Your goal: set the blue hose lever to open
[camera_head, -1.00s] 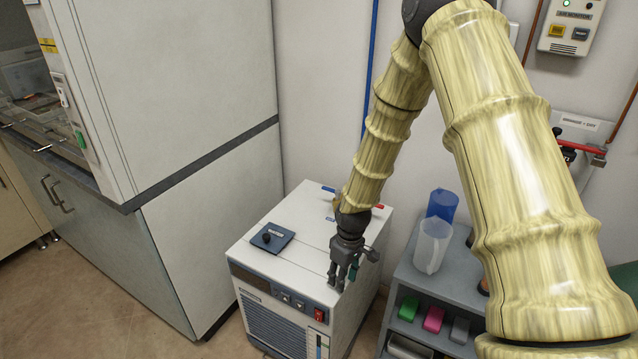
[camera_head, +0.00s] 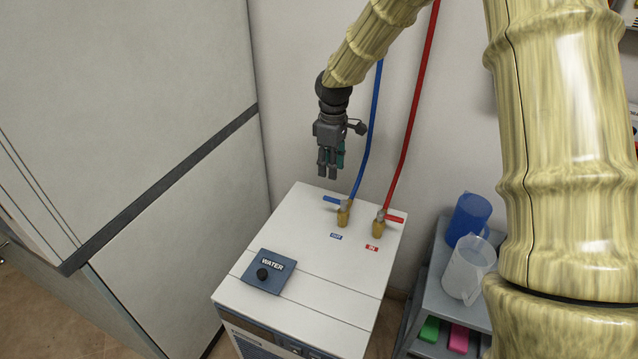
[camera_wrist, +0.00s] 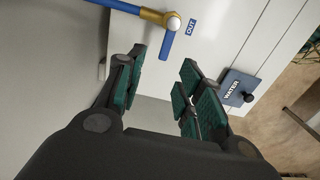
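The blue lever (camera_head: 334,199) sits on the brass valve (camera_head: 344,216) of the blue hose (camera_head: 368,135), at the back of the white chiller's top. The lever points left, crosswise to the hose line. In the wrist view the blue lever (camera_wrist: 167,45) shows at the top, beside the OUT label. My gripper (camera_head: 328,174) hangs fingers down above the chiller's back edge, up and left of the lever in the head view. In the wrist view its green-padded fingers (camera_wrist: 163,70) are apart with nothing between them. It appears apart from the lever.
A red hose (camera_head: 415,110) with a red lever (camera_head: 395,219) stands just right of the blue one. A WATER panel with a black knob (camera_head: 263,274) lies on the chiller (camera_head: 330,290). A tall white cabinet is at left; a grey shelf with jugs (camera_head: 468,268) at right.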

